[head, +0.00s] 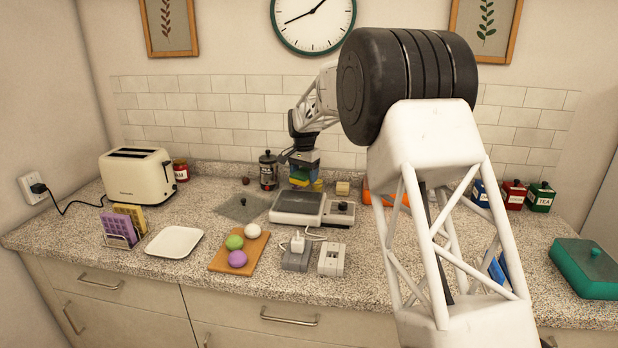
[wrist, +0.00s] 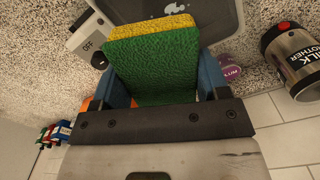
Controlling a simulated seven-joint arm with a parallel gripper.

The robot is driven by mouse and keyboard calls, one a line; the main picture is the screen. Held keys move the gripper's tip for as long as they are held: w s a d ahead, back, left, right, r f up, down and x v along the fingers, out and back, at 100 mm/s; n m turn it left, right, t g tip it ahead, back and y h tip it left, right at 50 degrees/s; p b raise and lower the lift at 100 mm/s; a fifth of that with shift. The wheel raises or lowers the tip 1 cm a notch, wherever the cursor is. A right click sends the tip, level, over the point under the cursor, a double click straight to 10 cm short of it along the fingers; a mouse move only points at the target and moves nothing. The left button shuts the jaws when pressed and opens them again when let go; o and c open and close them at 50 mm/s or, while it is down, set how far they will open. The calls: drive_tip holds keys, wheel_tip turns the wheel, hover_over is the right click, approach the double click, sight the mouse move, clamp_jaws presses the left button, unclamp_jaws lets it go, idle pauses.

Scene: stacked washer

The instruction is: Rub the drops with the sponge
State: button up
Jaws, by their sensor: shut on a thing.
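My gripper (head: 302,164) is shut on the sponge (wrist: 152,70), which has a green face and a yellow layer. In the wrist view its blue fingers (wrist: 160,88) press the sponge from both sides. In the head view the sponge (head: 299,176) is at the back of the counter, behind the flat grey-topped appliance (head: 298,204). The sponge hides part of the appliance; the drops are too small to make out in the head view.
A milk frother (wrist: 296,62) stands close beside the gripper; it also shows in the head view (head: 268,172). An OFF-marked control panel (wrist: 92,40) lies on the other side. The tiled wall is close behind. A cutting board (head: 232,262) with coloured balls and a white plate (head: 174,242) lie in front.

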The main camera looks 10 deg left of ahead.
drive_tip(key=shift+f, duration=0.1)
idle(0.3)
drive_tip(key=shift+f, duration=3.05)
drive_tip(key=shift+a+f, duration=0.65)
drive_tip(key=shift+f, duration=0.15)
drive_tip(key=shift+c, duration=0.4)
drive_tip(key=shift+a+f, duration=0.25)
drive_tip(key=shift+a, duration=0.75)
drive_tip(key=shift+a+r, duration=0.1)
drive_tip(key=shift+a, duration=0.35)
drive_tip(key=shift+d, duration=2.15)
drive_tip(key=shift+r, duration=4.1)
